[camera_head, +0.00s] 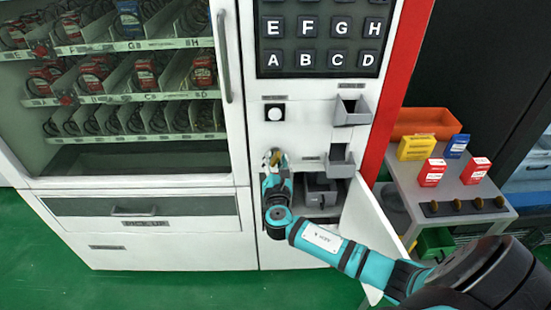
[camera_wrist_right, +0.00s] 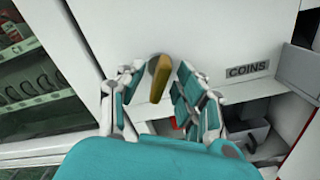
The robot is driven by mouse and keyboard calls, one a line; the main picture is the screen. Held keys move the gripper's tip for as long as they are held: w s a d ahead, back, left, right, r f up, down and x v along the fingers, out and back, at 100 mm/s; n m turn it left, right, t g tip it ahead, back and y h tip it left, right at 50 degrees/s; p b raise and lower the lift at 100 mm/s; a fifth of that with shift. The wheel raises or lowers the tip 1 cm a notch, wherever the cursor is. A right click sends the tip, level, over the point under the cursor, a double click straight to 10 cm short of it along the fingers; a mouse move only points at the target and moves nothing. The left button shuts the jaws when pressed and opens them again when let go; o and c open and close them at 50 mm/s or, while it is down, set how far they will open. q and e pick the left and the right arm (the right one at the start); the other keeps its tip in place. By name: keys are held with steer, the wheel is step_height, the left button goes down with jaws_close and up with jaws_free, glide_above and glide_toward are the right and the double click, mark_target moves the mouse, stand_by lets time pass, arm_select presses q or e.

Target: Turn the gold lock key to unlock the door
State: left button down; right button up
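The gold lock key (camera_wrist_right: 158,80) sticks out of the white front panel (camera_wrist_right: 215,35) of the vending machine, left of the COINS label. My right gripper (camera_wrist_right: 160,72) has its fingers on both sides of the key, and small gaps show between them and the key. In the head view, my right gripper (camera_head: 273,158) is at the panel below the round button, mostly covering the key. The large glass door (camera_head: 120,95) at left is closed. A small white door (camera_head: 375,230) at lower right stands open. My left gripper is not in view.
The open compartment (camera_head: 320,190) is right beside my right gripper. Two grey trays (camera_head: 352,112) stick out of the panel above it. A side table (camera_head: 465,195) with several small boxes and an orange bin (camera_head: 428,122) stands at right.

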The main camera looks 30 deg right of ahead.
steer(key=shift+w+d, duration=0.25)
steer(key=shift+w, duration=0.1)
steer(key=shift+c, duration=0.2)
jaws_close()
